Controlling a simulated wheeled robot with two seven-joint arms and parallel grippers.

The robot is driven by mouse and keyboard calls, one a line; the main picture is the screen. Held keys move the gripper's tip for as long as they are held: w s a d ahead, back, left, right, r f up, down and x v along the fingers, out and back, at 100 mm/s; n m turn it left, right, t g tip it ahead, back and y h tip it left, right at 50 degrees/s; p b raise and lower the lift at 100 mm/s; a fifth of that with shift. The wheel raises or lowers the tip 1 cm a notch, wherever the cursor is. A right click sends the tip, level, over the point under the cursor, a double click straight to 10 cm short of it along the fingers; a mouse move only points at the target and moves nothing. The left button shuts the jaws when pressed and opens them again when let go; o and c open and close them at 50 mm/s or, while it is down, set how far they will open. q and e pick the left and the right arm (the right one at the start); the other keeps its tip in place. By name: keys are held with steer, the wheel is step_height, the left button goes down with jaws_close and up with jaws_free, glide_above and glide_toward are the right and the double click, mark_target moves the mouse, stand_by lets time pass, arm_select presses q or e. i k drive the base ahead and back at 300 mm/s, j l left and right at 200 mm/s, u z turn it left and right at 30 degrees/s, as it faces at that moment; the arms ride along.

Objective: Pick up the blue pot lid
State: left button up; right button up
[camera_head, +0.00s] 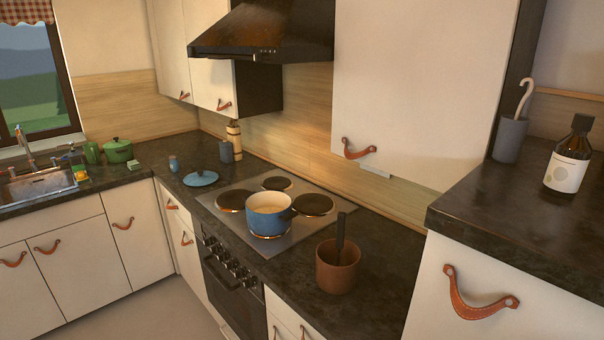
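The blue pot lid (201,178) lies flat on the dark countertop, left of the stove, with its small knob on top. A blue pot (269,214) with a cream inside stands uncovered on the front burner of the hob. Neither my left nor my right gripper shows in the head view.
The hob (236,229) has several dark burners. A brown utensil pot (338,268) stands right of it. A small blue shaker (173,164) and a grey canister (226,152) stand near the lid. The range hood (265,32) hangs above. A raised counter (500,205) at right holds a brown bottle (569,158).

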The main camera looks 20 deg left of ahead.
mark_target(200, 177)
steer(key=j+z, duration=0.15)
steer(key=z, duration=0.25)
steer(key=i+j+z, duration=0.1)
steer(key=z, duration=0.35)
steer(key=j+z, duration=0.25)
steer(key=z, duration=0.15)
steer(key=j+z, duration=0.15)
steer(key=z, duration=0.25)
steer(key=j+z, duration=0.2)
steer(key=z, duration=0.25)
steer(key=k+j, duration=0.25)
steer(key=j, duration=0.45)
steer(key=k+j, duration=0.25)
steer(key=j, duration=0.5)
steer(key=k+j, duration=0.25)
steer(key=j, duration=0.45)
steer(key=k+j, duration=0.25)
steer(key=j, duration=0.5)
steer(key=k+j, duration=0.25)
steer(key=j, duration=0.45)
steer(key=k+j, duration=0.25)
steer(key=j, duration=0.5)
steer(key=k+j, duration=0.25)
steer(key=j, duration=0.45)
steer(key=k+j, duration=0.25)
steer(key=j, duration=0.45)
